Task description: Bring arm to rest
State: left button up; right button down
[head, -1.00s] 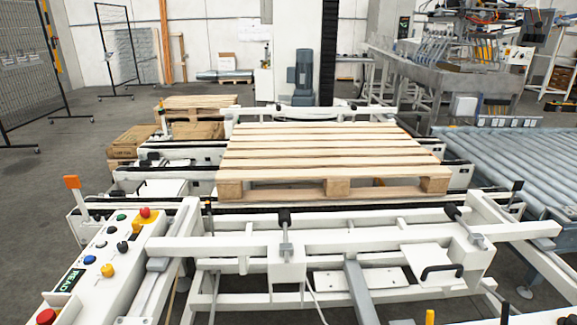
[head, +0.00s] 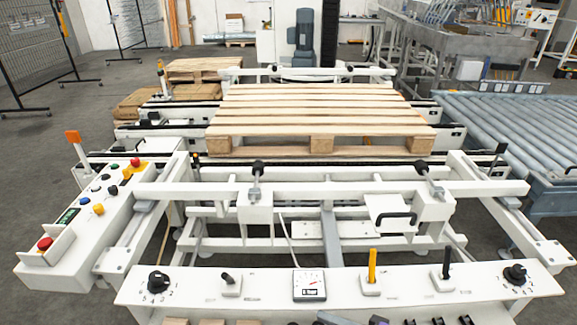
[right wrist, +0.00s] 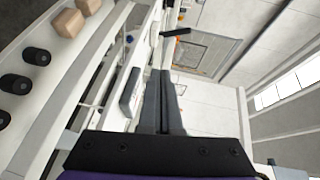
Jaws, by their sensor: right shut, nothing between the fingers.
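My right gripper (right wrist: 166,78) shows in the right wrist view, with its two grey fingers together and nothing between them. It points along a white machine frame and a black handle (right wrist: 175,32), apart from the handle as far as I can tell. In the head view only a small dark shape at the bottom edge may be part of this gripper; I cannot tell. My left gripper is in neither view.
A white control panel (head: 200,292) with dials and levers crosses the near side. A button box (head: 78,232) stands at the left. A wooden pallet (head: 315,112) lies on the conveyor behind. A roller conveyor (head: 500,120) is at the right. Open floor (head: 40,165) lies at the far left.

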jog(key=s+d+f+n+g+h, duration=0.2)
jog(key=s+f+n+g+h, duration=0.15)
jog(key=s+f+h, duration=0.5)
jog(key=s+d+r+n+h, duration=0.2)
jog(key=s+d+h, duration=0.3)
jog(key=d+h, duration=0.1)
pick_arm(q)
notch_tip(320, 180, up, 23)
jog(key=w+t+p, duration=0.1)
jog(key=p, duration=1.9)
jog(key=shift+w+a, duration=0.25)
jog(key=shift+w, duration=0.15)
pick_arm(e)
notch_tip(320, 180, up, 23)
jog(key=w, duration=0.1)
jog(key=shift+w+t, duration=0.35)
jog(key=shift+t, duration=0.1)
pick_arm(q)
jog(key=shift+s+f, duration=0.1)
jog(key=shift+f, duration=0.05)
pick_arm(e)
jog(key=shift+s+d+f+m, duration=0.1)
jog(key=shift+f+m, duration=0.05)
jog(key=shift+m, duration=0.1)
